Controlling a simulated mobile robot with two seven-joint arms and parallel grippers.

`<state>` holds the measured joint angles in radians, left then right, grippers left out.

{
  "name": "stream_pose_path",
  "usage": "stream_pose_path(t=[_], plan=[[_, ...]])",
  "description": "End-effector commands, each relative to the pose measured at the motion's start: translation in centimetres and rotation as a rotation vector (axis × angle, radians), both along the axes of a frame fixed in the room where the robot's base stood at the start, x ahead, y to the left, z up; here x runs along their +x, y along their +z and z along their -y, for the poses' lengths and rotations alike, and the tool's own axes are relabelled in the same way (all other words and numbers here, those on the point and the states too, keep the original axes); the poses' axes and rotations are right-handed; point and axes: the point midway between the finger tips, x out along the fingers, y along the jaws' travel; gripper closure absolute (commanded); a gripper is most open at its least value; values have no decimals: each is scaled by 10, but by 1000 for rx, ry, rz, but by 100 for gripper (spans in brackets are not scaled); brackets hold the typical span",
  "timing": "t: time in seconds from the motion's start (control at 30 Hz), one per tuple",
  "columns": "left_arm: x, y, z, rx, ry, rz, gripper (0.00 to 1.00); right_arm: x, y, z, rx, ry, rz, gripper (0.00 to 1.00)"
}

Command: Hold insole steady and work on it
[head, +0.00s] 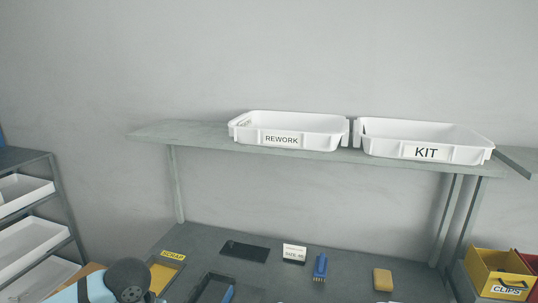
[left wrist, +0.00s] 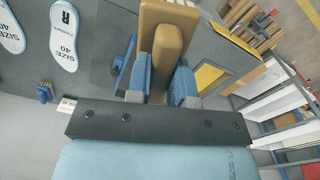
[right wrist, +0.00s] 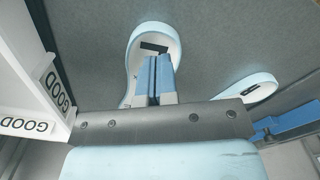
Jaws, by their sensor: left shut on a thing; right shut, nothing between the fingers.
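In the left wrist view, my left gripper (left wrist: 163,80) is shut on a long tan-brown piece (left wrist: 168,45) that stands up between its blue fingers. I cannot tell exactly what this piece is. Two pale insoles, one (left wrist: 64,35) marked R and SIZE 40, lie on the grey surface to its left. In the right wrist view, my right gripper (right wrist: 158,75) is shut and empty. Its fingers overlap a pale-rimmed insole (right wrist: 167,37) with a black bar on it; contact cannot be told. Another insole (right wrist: 250,90) lies to the right. No insole shows in the head view.
White REWORK (head: 282,140) and KIT (head: 425,151) trays stand on the shelf. Below are a yellow SCRAP tray (head: 160,278), a black pad (head: 245,251), a size card (head: 294,254), a blue brush (head: 320,267) and a tan block (head: 383,279). A white GOOD container (right wrist: 30,80) is close on the left.

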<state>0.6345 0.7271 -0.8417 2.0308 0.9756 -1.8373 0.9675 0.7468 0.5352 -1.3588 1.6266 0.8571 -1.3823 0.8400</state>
Motion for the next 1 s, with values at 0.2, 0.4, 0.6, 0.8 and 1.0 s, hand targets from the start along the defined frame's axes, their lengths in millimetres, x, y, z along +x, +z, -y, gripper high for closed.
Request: stream_pose_path(t=[0.2, 0.4, 0.6, 0.8, 1.0], plan=[[0, 0, 0, 0, 0, 0, 100, 0, 0, 0, 0, 0, 0, 100], [0, 0, 0, 0, 0, 0, 100, 0, 0, 0, 0, 0, 0, 100], [0, 0, 0, 0, 0, 0, 100, 0, -1, 0, 0, 0, 0, 100], [0, -2, 0, 0, 0, 0, 100, 0, -6, 0, 0, 0, 0, 100], [0, -3, 0, 0, 0, 0, 100, 0, -11, 0, 0, -1, 0, 100]])
